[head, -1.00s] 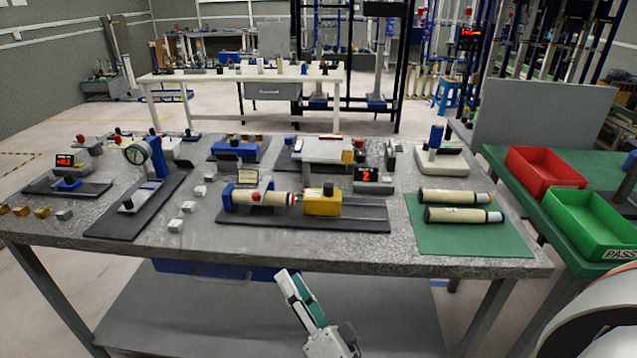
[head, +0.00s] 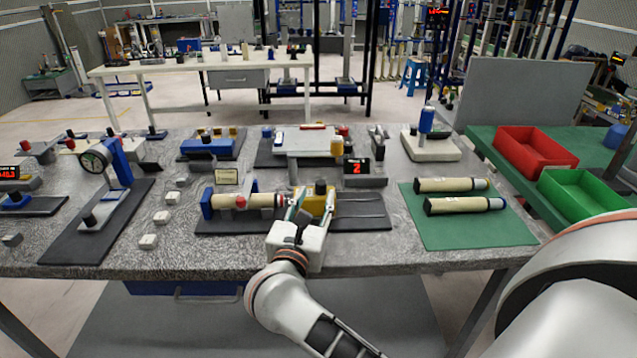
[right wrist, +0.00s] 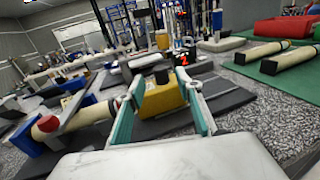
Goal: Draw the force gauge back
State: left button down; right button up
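The force gauge, a yellow block (head: 322,203) with a dark knob on top, sits on a dark rail plate (head: 365,216) in the middle of the bench. It also shows in the right wrist view (right wrist: 163,99). A cream cylinder (head: 247,201) with a red end lies in a blue holder (head: 207,203) to its left. My right gripper (head: 310,208) is at the front of the gauge. In the right wrist view its teal-lined fingers (right wrist: 163,88) are apart, one on each side of the yellow block; contact cannot be told. My left gripper is not in view.
A red "2" display (head: 357,167) stands behind the rail. Two cream cylinders lie on a green mat (head: 470,233) at right, with red (head: 537,157) and green (head: 590,199) bins beyond. A dial gauge stand (head: 118,165) and small white blocks stand at left.

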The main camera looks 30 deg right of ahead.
aim_at(320, 187)
jog(key=x, duration=0.6)
